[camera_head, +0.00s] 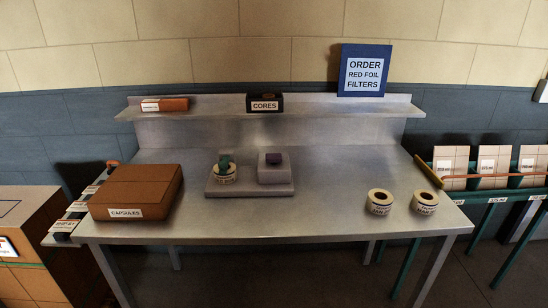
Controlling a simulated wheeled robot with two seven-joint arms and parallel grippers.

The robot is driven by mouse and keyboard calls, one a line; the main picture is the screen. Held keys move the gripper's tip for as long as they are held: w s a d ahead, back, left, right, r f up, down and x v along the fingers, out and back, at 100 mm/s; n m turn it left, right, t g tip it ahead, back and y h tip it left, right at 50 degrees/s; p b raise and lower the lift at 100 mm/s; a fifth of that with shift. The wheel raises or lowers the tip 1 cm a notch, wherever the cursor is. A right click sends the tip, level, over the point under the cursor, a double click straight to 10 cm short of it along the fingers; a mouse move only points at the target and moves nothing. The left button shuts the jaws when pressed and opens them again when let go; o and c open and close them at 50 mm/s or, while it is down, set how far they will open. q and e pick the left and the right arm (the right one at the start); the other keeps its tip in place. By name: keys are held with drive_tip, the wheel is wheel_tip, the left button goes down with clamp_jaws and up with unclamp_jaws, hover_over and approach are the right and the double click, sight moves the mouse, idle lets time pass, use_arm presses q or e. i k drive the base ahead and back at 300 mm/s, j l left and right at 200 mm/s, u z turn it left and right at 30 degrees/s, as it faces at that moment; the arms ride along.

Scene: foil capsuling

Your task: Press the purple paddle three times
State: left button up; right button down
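The purple paddle (274,158) is a small dark purple block on top of a grey box (274,175). That box stands on the right part of a grey base plate (250,191) in the middle of the metal table. On the left part of the plate, a pale labelled roll (224,177) sits around or below a dark green piece (224,160); I cannot tell exactly how they fit. Neither of my grippers shows in the head view. Nothing covers the paddle.
A brown box labelled CAPSULES (138,191) stands on the table's left. Two labelled rolls (379,202) (425,202) stand at the front right. A raised back shelf (340,108) holds a CORES box (265,103) and an order sign (363,71). The table in front of the plate is clear.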

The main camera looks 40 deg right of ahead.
sight(273, 159)
drive_tip(key=i+l, duration=0.2)
drive_tip(key=i, duration=0.2)
drive_tip(key=i+l, duration=0.15)
drive_tip(key=i, duration=0.3)
drive_tip(key=i+l, duration=0.2)
drive_tip(key=i, duration=0.2)
drive_tip(key=z, duration=1.5)
